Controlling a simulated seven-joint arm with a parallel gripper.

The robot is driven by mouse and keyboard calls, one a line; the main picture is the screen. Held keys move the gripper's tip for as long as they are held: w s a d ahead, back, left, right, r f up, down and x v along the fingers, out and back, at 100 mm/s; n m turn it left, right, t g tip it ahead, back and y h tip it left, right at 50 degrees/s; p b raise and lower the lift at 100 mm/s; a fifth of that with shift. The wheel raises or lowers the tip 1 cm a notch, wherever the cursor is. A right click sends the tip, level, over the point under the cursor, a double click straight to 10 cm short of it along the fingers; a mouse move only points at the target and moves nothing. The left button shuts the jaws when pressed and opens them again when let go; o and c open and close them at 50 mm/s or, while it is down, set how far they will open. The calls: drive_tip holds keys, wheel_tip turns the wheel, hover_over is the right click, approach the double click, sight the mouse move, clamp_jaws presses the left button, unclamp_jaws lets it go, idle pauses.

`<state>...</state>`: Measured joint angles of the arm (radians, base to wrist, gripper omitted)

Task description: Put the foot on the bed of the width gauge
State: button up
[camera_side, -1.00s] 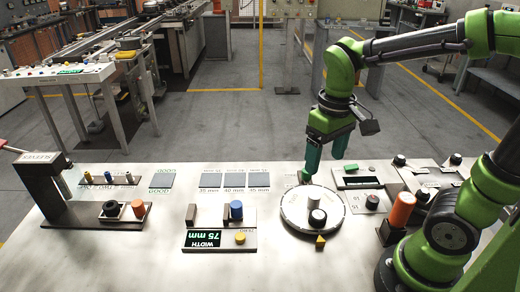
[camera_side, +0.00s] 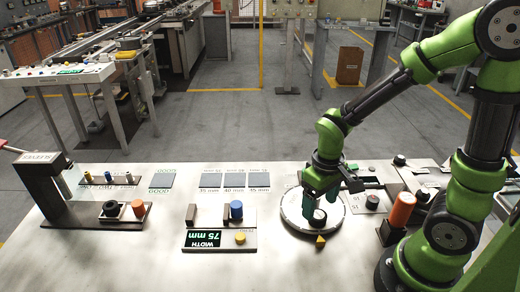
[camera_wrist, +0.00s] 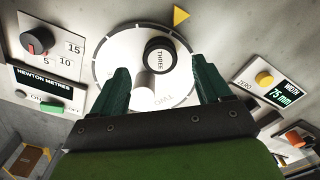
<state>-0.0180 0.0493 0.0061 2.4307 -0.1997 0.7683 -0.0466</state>
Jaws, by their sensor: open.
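A round white dial plate (camera_side: 291,217) lies right of the middle of the bench. The width gauge (camera_side: 222,247) reads 75 mm, with a grey block (camera_side: 191,214) and blue cylinder (camera_side: 236,210).
A yellow pointer (camera_side: 320,241) sits at the plate's front edge. An orange cylinder (camera_side: 402,209) stands to the right near my arm. A press-like stand (camera_side: 45,185) is at the far left.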

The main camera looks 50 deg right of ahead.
sight(318, 215)
drive_tip(key=shift+f, duration=1.6)
drive_tip(key=shift+c, duration=0.2)
drive_tip(key=c, duration=1.2)
wheel_tip(318, 215, up, 9)
drive_tip(key=w+a+n, duration=0.6)
drive_tip(key=w+a, duration=0.3)
drive_tip(key=w, duration=0.2)
drive_tip(key=w+a+n, duration=0.6)
drive_tip(key=w+a, duration=0.2)
drive_tip(key=w, duration=0.3)
wheel_tip(318, 215, down, 6)
drive_tip(key=shift+a+r, duration=0.15)
drive_tip(key=shift+r, duration=0.05)
drive_tip(key=shift+f, duration=2.3)
